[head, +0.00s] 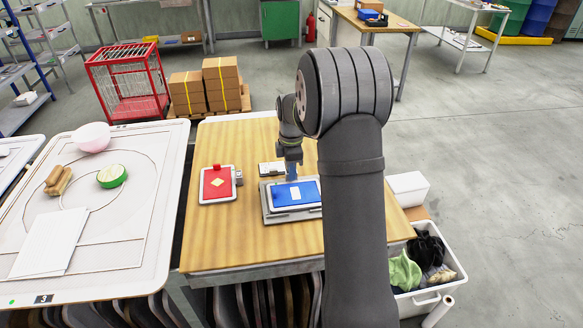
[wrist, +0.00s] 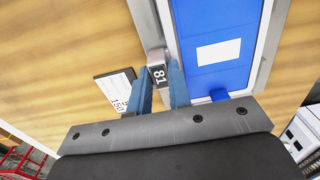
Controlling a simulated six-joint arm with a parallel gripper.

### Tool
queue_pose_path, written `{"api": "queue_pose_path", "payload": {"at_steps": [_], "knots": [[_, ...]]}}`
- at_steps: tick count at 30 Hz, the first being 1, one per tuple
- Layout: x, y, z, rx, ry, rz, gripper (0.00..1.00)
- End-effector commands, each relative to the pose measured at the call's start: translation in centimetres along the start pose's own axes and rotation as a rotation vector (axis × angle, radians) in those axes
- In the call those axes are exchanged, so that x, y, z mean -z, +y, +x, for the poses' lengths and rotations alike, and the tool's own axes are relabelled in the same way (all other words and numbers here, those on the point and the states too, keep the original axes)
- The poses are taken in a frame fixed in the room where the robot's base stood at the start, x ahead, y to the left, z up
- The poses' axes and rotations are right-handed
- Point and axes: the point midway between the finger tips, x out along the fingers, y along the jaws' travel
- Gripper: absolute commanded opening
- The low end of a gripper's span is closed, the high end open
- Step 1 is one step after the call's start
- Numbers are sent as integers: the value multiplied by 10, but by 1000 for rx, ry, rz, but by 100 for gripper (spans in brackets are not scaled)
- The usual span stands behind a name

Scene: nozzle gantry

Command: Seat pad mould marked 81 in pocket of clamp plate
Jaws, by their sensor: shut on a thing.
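The pad mould marked 81 has a blue face with a white label (head: 296,195) and a pale rim. It shows in the wrist view as a blue panel (wrist: 208,74) with a grey tab reading 81. My gripper (wrist: 160,70) is shut on that tab, a blue finger on each side. In the head view, my gripper (head: 291,173) is at the mould's far side. The mould lies over the grey clamp plate (head: 267,212), roughly in line with it. The pocket is hidden under the mould, and I cannot tell whether the mould is down in it.
A small card (wrist: 116,90) with printed numbers lies beside the plate. A white board table (head: 120,255) stands left; a bin (head: 440,285) stands right.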

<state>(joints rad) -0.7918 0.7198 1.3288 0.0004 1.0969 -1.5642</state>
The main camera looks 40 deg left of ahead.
Motion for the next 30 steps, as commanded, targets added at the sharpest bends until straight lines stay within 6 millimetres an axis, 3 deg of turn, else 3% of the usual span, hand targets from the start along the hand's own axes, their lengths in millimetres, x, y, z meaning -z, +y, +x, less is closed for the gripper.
{"api": "queue_pose_path", "payload": {"at_steps": [11,12,15,23,30], "knots": [[0,0,3,0,0,0,0],[0,0,3,0,0,0,26],[0,0,3,0,0,0,43],[0,0,4,1,0,0,43],[0,0,-10,-1,0,0,43]]}}
